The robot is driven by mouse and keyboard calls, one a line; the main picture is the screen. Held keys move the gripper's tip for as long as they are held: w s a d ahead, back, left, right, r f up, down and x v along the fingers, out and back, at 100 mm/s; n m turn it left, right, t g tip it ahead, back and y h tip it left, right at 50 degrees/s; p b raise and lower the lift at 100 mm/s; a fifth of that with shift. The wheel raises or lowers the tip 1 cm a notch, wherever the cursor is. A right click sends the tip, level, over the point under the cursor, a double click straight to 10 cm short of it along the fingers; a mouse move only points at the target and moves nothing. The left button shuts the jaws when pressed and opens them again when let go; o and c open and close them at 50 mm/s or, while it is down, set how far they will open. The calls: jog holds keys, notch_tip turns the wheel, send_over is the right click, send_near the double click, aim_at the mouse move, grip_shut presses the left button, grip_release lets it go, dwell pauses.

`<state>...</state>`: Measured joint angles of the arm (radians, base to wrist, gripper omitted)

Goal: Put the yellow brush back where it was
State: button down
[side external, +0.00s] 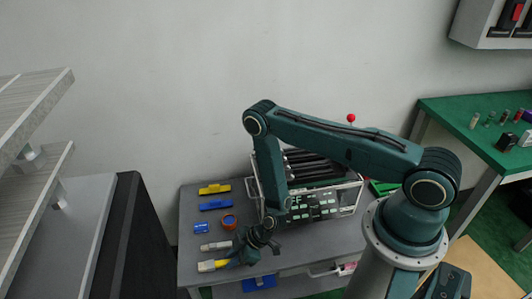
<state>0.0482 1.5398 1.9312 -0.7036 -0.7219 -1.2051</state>
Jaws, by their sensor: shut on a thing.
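The yellow brush (213,265) is at the front left of the grey table, with a pale head pointing left and a yellow part next to my gripper. My gripper (240,257) is at its right end and is shut on it; the fingers hide the rest of the handle. I cannot tell whether the brush touches the table top. A second brush (215,246), pale and grey, lies just behind it, close to my gripper.
Behind lie a blue-and-orange roll (229,221), a small blue box (201,228), a blue item (215,205) and a yellow item (214,188). A machine with a button panel (315,205) stands right of my gripper. Grey shelving (60,235) is at left.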

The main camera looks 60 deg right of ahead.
jog(key=shift+f, duration=0.35)
jog(key=c, duration=1.3)
grip_release()
jog(key=shift+c, duration=0.2)
jog(key=shift+r, duration=0.15)
jog(key=v, duration=1.2)
